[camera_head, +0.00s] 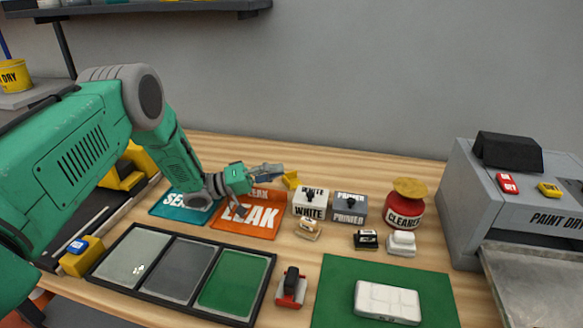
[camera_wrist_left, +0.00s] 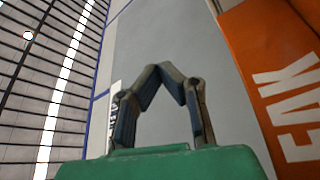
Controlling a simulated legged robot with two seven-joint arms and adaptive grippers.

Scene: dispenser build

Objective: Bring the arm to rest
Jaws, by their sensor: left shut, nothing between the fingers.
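My left arm reaches in from the left in the head view. Its left gripper (camera_head: 283,172) hangs in the air over the back of the wooden table (camera_head: 340,168). In the left wrist view the fingers of the left gripper (camera_wrist_left: 166,72) meet at their tips with nothing between them. The gripper is above and behind the orange LEAK mat (camera_head: 259,222), which my wrist partly covers. My right gripper is not in either view.
A three-section tray (camera_head: 137,301) and a green mat (camera_head: 335,280) with a white block (camera_head: 387,301) lie in front. WHITE (camera_head: 310,209) and PRIMER (camera_head: 349,213) boxes, a red CLEANER can (camera_head: 403,215) and the PAINT DRY machine (camera_head: 470,215) stand to the right.

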